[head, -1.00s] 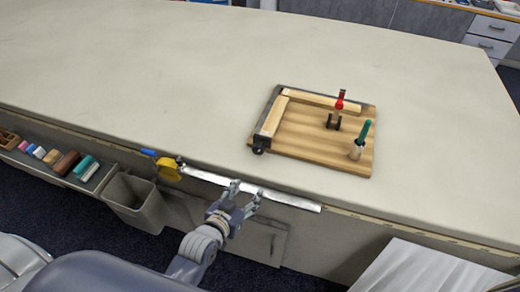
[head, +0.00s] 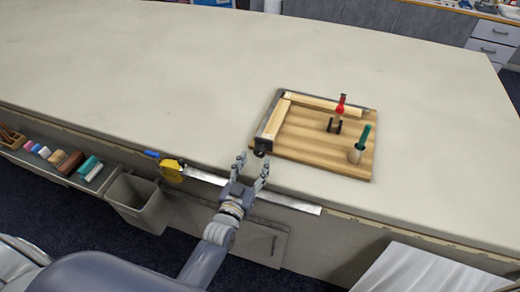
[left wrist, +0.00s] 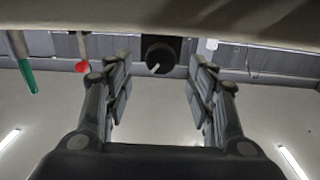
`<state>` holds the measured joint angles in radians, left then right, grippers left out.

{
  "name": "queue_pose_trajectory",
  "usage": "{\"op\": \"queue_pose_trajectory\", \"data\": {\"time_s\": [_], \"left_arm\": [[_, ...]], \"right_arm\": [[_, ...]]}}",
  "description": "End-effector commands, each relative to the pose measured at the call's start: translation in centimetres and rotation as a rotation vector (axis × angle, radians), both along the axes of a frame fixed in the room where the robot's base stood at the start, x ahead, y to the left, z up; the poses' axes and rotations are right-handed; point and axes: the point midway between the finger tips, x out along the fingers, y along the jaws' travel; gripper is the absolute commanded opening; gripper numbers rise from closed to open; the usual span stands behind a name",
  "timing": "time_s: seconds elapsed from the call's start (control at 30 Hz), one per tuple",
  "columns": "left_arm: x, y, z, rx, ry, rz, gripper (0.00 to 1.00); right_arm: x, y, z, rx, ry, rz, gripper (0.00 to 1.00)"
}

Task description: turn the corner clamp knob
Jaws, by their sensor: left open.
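A wooden board (head: 316,150) lies on the table with two pale wood strips meeting in a dark corner frame. A small black knob (head: 262,149) sits at the board's near left corner. In the left wrist view the round dark knob (left wrist: 159,57) has a pale pointer mark and lies between the finger lines. My left gripper (head: 253,164) is open and empty, just in front of the knob at the table's front edge, with its fingers pointing at it. Whether the fingertips reach around the knob is hard to tell. My right gripper is not in view.
A red-handled toggle clamp (head: 340,106) and a green-handled tool in a holder (head: 360,145) stand on the board. A yellow tape measure (head: 171,171) and a metal strip (head: 290,202) are along the front edge. The tabletop left of the board is clear.

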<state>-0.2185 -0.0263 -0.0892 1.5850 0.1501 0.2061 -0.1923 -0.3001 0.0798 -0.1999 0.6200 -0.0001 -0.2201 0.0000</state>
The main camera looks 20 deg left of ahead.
Motion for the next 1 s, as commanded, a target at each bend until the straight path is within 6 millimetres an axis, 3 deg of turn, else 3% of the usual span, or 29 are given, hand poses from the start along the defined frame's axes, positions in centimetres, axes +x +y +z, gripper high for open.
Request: {"op": "queue_pose_trajectory", "data": {"time_s": [0.1, 0.3, 0.77, 0.8, 1.0], "left_arm": [[2.2, -0.1, 0.2, 0.0, -0.001, 0.0, 0.51], [4.7, -0.2, 0.1, 0.0, 0.0, 0.0, 0.51], [5.9, -0.3, 0.0, -0.001, 0.001, 0.0, 0.51], [5.9, -0.3, 0.0, -0.001, 0.001, 0.0, 0.49], [5.8, -0.3, 0.0, -0.001, 0.001, 0.0, 0.08]], "right_arm": [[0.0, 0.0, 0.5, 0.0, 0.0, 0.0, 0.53], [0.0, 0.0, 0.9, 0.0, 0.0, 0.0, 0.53], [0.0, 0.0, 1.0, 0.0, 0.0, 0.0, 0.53], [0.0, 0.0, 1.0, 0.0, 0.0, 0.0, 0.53], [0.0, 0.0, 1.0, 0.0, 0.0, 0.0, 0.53]]}}
